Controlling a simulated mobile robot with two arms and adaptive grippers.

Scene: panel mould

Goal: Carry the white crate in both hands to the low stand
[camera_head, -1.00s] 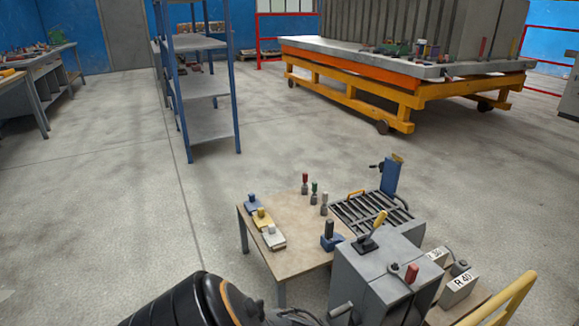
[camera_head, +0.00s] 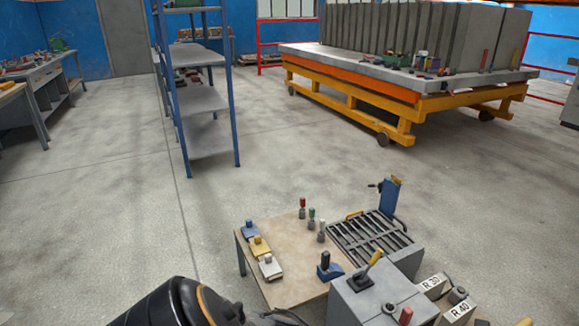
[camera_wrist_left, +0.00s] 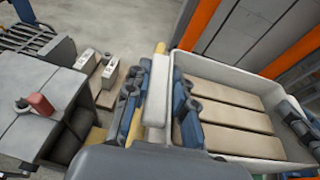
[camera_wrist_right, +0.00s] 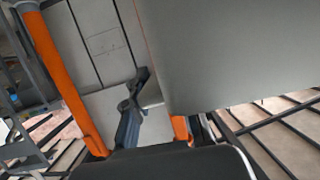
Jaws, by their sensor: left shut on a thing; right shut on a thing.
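The white crate (camera_wrist_left: 270,148) fills the right of the left wrist view, with tan boards lying inside. My left gripper (camera_wrist_left: 158,108) is shut on its near left wall, one blue-grey finger outside and one inside. My right gripper shows at the crate's opposite wall (camera_wrist_left: 297,125). In the right wrist view its finger (camera_wrist_right: 130,112) sits beside a large grey-white surface that seems to be the crate's outside; the other finger is mostly hidden. The head view shows neither crate nor jaws. I cannot pick out the low stand for certain.
A low wooden table (camera_head: 283,280) with small handled blocks stands in front, beside a barred grate (camera_head: 370,240) and a grey lever box (camera_head: 372,300). A blue shelf rack (camera_head: 205,100) and an orange-yellow panel trolley (camera_head: 400,105) stand beyond. Open floor lies between.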

